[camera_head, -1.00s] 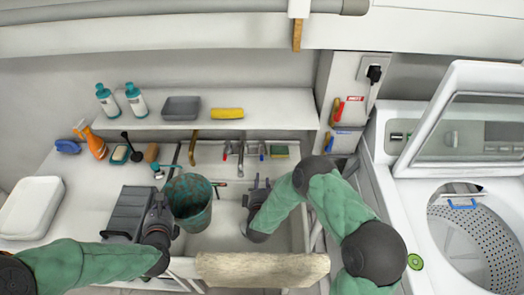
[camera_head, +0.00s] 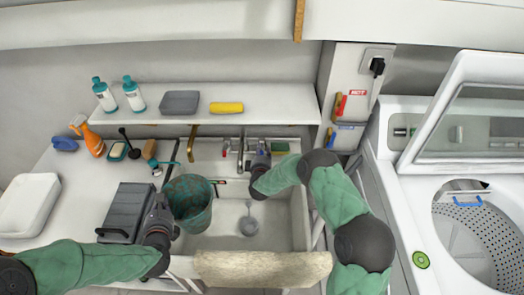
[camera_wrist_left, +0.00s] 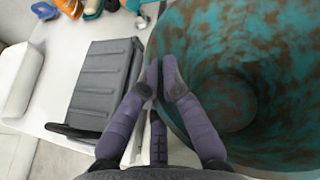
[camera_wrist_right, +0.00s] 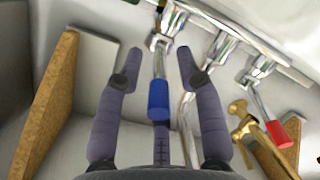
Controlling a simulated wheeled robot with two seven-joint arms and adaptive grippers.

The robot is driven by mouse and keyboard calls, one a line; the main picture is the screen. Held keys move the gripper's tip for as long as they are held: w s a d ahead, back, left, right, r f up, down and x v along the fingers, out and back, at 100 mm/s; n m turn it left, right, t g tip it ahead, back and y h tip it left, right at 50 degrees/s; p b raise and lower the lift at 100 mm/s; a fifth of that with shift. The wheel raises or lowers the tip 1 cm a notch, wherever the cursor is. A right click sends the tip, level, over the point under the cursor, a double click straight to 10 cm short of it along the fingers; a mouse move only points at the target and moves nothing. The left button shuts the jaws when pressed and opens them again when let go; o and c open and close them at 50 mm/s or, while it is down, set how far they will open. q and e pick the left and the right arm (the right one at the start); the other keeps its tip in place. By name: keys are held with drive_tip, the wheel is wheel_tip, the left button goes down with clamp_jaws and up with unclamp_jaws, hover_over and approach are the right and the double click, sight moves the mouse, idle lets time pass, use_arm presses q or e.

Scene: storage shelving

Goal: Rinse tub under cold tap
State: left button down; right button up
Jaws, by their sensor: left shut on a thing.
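The tub (camera_head: 188,203) is a teal bucket with brown grime, over the left part of the sink. The left wrist view shows its stained inside (camera_wrist_left: 235,100), with no water visible. My left gripper (camera_wrist_left: 165,78) is shut on its near left rim; it also shows in the head view (camera_head: 166,222). The cold tap's blue lever (camera_wrist_right: 158,100) lies between the parted fingers of my right gripper (camera_wrist_right: 160,65). I cannot tell whether they touch it. In the head view my right gripper (camera_head: 256,150) is at the back of the sink and hides the blue lever.
The red-handled tap (camera_wrist_right: 278,132) and a brass tap (camera_wrist_right: 245,120) are beside the blue lever. The sink (camera_head: 275,215) is otherwise open, with a round grey piece inside.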

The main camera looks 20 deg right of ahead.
drive_tip(key=shift+x, duration=1.15)
clamp_jaws()
drive_tip(key=shift+d, duration=0.1)
drive_tip(key=shift+d+n+y+b, duration=0.25)
drive_tip(key=shift+n+y+b, duration=0.25)
drive_tip(key=shift+y+b, duration=0.1)
drive_tip(key=shift+d+n+t+y+b, duration=0.2)
drive_tip(key=shift+n+y+b, duration=0.25)
drive_tip(key=shift+y, duration=0.25)
drive_tip(key=shift+d+n+t+y+b, duration=0.15)
drive_tip(key=shift+n+y+b, duration=0.2)
drive_tip(key=shift+n+y, duration=0.3)
